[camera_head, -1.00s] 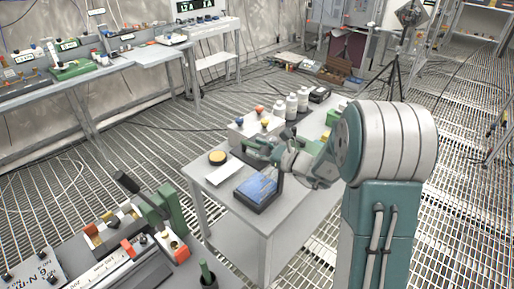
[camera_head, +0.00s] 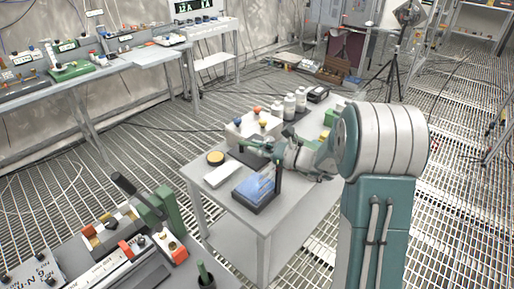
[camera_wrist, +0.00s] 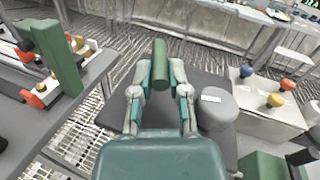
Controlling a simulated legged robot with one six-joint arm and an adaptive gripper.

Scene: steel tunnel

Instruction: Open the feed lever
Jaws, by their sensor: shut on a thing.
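A lever with a black grip (camera_head: 125,183) sticks up at an angle from a green and grey machine (camera_head: 158,207) at the lower left in the head view; it may be the feed lever, and I see no label. My gripper (camera_head: 268,152) is well to the right of it, over the small table. In the wrist view my gripper (camera_wrist: 160,92) is shut on a green cylindrical handle (camera_wrist: 161,62), which stands up between the fingertips. The lower end of that handle is hidden behind the gripper. The machine's green upright (camera_wrist: 50,58) shows at the left there.
The small table (camera_head: 222,203) holds a tablet (camera_head: 257,192), a knobbed box (camera_head: 238,130) and white bottles (camera_head: 290,106). A cup with a green-handled item (camera_head: 204,275) stands by the machine. Grated floor separates the machine bench and the table. A long bench (camera_head: 30,98) runs along the wall.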

